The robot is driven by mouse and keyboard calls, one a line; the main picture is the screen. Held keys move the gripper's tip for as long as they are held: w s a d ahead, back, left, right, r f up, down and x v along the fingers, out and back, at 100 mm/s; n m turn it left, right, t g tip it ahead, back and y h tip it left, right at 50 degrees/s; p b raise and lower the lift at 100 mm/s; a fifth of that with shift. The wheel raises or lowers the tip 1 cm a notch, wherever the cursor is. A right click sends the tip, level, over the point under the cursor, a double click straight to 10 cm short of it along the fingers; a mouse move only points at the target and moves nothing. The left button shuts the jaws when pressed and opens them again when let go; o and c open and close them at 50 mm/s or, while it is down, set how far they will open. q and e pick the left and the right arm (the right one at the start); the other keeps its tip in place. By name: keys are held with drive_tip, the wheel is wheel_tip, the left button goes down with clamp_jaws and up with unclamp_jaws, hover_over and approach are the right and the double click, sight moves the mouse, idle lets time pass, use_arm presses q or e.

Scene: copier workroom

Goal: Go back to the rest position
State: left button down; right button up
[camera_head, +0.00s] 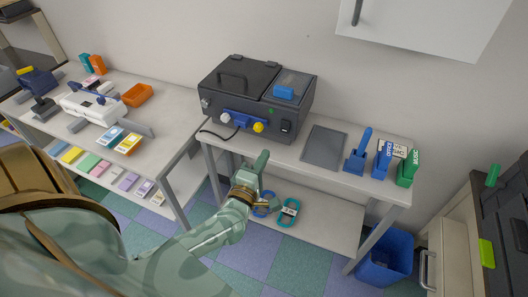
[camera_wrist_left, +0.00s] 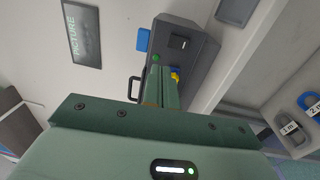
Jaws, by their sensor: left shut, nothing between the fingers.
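My left gripper (camera_head: 260,164) is shut and empty. In the head view it is raised in front of the table with the dark machine, over the edge of the lower shelf, and it appears apart from everything. In the left wrist view its closed fingers (camera_wrist_left: 158,87) point up toward the dark machine (camera_wrist_left: 187,47), with a yellow knob showing just beside them. My left arm reaches in from the lower left. My right gripper is not in view.
The dark machine (camera_head: 257,97) stands on the right table, beside a grey tray (camera_head: 324,147) and blue and green holders. Two coiled loops lie on the lower shelf (camera_head: 325,222). A blue bin (camera_head: 385,262) stands on the floor. The left table (camera_head: 172,117) holds several items.

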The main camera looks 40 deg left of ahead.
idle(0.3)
use_arm(q)
drive_tip(key=s+d+f+m+g+h, duration=0.1)
drive_tip(key=s+f+m+g+h, duration=0.2)
drive_tip(key=f+m, duration=0.45)
drive_tip(key=s+d+f+m+g+h, duration=0.15)
drive_tip(key=s+f+m, duration=0.3)
drive_tip(key=f, duration=0.65)
drive_tip(key=s+d+f+m+g+h, duration=0.1)
drive_tip(key=s+f+m+g, duration=0.35)
drive_tip(key=f, duration=0.45)
drive_tip(key=s+f+m+g, duration=0.2)
drive_tip(key=s+f, duration=0.3)
drive_tip(key=s, duration=0.5)
drive_tip(key=s+d+f+m+g+y, duration=0.1)
drive_tip(key=s+f+m+g, duration=0.2)
drive_tip(key=s, duration=0.8)
drive_tip(key=s+f+m+g, duration=0.3)
drive_tip(key=s+f, duration=0.4)
drive_tip(key=s, duration=0.4)
drive_tip(key=shift+d+g, duration=0.2)
drive_tip(key=shift+g, duration=0.3)
